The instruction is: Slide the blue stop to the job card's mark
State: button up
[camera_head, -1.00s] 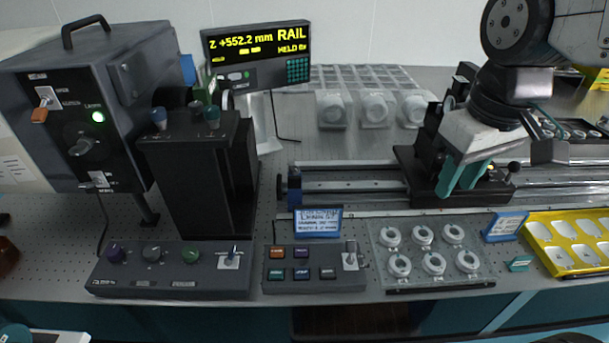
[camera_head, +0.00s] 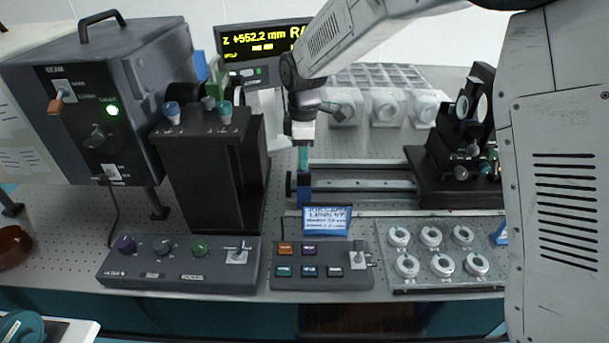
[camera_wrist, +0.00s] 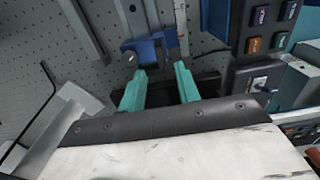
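The blue stop (camera_head: 304,187) sits at the left end of the rail (camera_head: 360,186) in the head view. It also shows in the wrist view (camera_wrist: 150,46) as a blue block across the rail, just beyond my fingertips. My gripper (camera_wrist: 160,78) has two teal fingers, spread apart with nothing between them. In the head view my gripper (camera_head: 303,155) hangs over the rail's left end, above the stop; I cannot tell whether it touches. The job card (camera_head: 327,221) is a blue-framed card in front of the rail; its small print is hard to read.
A black carriage with optics (camera_head: 455,170) stands on the rail to the right. A button box (camera_head: 322,277), a knob panel (camera_head: 180,264) and a tray of ring mounts (camera_head: 440,255) line the front. A display (camera_head: 262,42) reads Z +552.2 mm. My arm hides the right side.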

aim_at(304, 174)
notch_tip(304, 174, down, 7)
jog(key=shift+d, duration=0.1)
dwell(0.3)
grip_shut()
